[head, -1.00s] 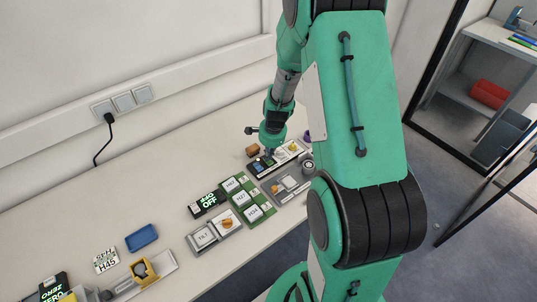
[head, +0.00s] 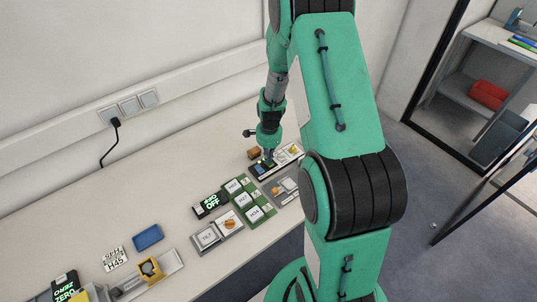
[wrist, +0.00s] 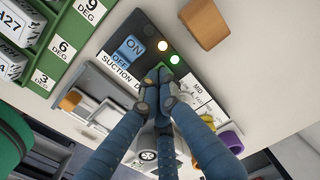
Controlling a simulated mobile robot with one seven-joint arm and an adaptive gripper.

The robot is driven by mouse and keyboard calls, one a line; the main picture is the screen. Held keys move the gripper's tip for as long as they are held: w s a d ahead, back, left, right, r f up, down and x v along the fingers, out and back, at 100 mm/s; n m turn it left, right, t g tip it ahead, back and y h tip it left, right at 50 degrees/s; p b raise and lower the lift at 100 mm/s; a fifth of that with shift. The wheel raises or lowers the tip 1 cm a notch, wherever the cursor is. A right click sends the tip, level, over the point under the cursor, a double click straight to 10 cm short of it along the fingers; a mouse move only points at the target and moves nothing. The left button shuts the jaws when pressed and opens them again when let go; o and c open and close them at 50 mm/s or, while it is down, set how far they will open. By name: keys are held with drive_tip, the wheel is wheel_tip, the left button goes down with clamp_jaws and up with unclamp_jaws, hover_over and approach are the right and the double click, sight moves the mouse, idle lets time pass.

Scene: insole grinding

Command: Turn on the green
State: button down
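A dark control panel (wrist: 125,28) labelled "SUCTION" carries a blue ON/OFF switch (wrist: 129,50). A green switch (wrist: 165,69) beside it is mostly hidden by my fingertips. A small round green light (wrist: 174,59) looks bright at its end. The panel (head: 262,172) also shows in the head view, at the far end of the row of devices. My gripper (wrist: 159,77) has its fingertips drawn together over the green switch, with nothing seen between them. In the head view my gripper (head: 268,157) points down at the panel. Contact with the switch cannot be told.
A brown block (wrist: 204,24) lies close to the panel. Green racks (head: 244,202) of labelled boxes stand beside it. The table behind the devices (head: 180,185) is clear.

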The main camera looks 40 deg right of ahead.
sight(272, 165)
drive_tip(key=shift+s, duration=1.1)
drive_tip(key=shift+w+f, duration=0.1)
drive_tip(key=shift+r+p, duration=0.6)
drive_tip(key=shift+r, duration=0.15)
wheel_tip(272, 165, up, 13)
drive_tip(key=p, duration=0.3)
drive_tip(key=shift+s, duration=0.25)
drive_tip(key=shift+f, duration=0.1)
